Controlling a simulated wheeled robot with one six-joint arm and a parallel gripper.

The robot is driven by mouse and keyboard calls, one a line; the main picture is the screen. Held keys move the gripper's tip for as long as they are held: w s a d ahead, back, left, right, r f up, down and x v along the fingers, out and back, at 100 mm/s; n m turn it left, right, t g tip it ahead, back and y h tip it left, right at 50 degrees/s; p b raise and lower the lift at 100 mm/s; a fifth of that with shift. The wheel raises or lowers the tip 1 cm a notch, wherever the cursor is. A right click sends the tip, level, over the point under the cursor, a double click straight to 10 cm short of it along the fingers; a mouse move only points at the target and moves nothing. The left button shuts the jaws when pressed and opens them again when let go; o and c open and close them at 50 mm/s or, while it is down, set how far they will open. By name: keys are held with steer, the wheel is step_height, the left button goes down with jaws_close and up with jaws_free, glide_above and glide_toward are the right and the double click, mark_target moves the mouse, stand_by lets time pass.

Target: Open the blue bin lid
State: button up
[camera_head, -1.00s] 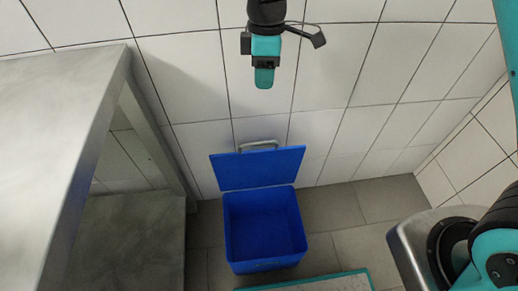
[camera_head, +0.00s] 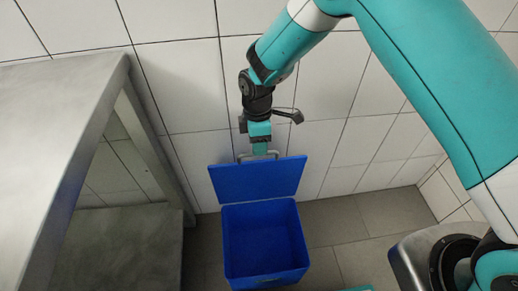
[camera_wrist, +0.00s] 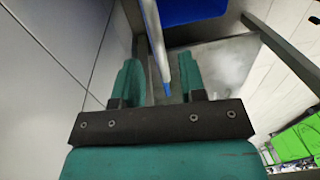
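The blue bin (camera_head: 265,243) stands on the floor by the tiled wall with its inside exposed. Its blue lid (camera_head: 258,180) is raised at the wall side, and also shows at the top of the wrist view (camera_wrist: 195,10). Gaps show on both sides of the bar. The fingers partly hide the handle in the head view.
A metal table (camera_head: 60,130) with a lower shelf stands left of the bin. The tiled wall (camera_head: 330,140) is close behind the lid. Floor (camera_head: 375,220) is clear right of the bin. A green object (camera_wrist: 295,145) is at the wrist view's lower right.

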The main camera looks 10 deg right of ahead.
steer(key=shift+s+f, duration=0.15)
steer(key=shift+f, duration=1.05)
